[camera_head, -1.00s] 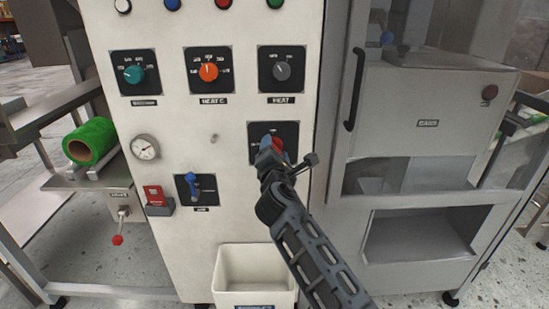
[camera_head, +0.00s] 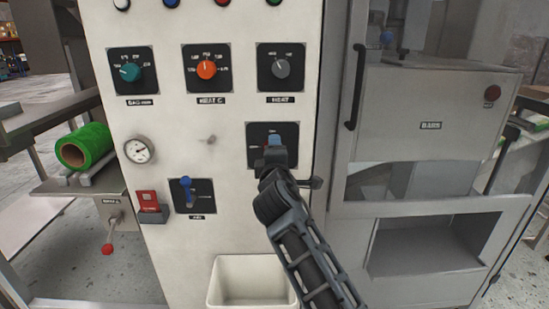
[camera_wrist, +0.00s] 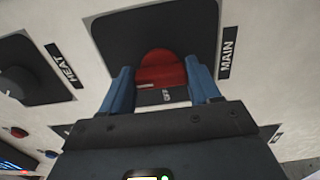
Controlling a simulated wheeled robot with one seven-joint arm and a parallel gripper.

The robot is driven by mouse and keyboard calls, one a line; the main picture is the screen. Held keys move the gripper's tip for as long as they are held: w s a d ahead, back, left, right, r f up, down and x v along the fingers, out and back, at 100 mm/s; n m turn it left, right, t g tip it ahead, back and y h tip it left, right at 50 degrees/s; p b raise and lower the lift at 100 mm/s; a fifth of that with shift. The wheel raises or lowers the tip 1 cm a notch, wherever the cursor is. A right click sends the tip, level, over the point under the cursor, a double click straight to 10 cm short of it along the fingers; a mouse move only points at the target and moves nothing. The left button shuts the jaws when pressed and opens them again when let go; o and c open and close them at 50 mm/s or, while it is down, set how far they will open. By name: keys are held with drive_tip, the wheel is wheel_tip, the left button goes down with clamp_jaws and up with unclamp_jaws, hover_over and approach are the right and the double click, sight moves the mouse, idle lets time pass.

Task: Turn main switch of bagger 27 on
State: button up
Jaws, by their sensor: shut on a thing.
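The main switch is a red rotary knob (camera_wrist: 162,70) on a black square plate (camera_head: 290,132), low on the right of the white cabinet front. In the wrist view a "MAIN" label (camera_wrist: 227,52) stands beside the plate. My gripper (camera_wrist: 163,88) is shut on the red knob, with one blue finger on each side of it. In the head view my gripper (camera_head: 275,145) covers the knob and most of the plate's markings, so the knob's setting cannot be read there.
Above the switch are a grey knob (camera_head: 282,67), an orange knob (camera_head: 206,69) and a teal knob (camera_head: 130,72). A blue-handled switch (camera_head: 188,191) and a gauge (camera_head: 139,150) sit left. A white bin (camera_head: 252,262) is below. A door handle (camera_head: 356,88) stands out at right.

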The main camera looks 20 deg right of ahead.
idle(0.5)
drive_tip(key=o, duration=1.1)
drive_tip(key=shift+c, duration=0.2)
drive_tip(key=shift+s, duration=0.1)
drive_tip(key=v, duration=0.7)
drive_tip(key=shift+s, duration=0.3)
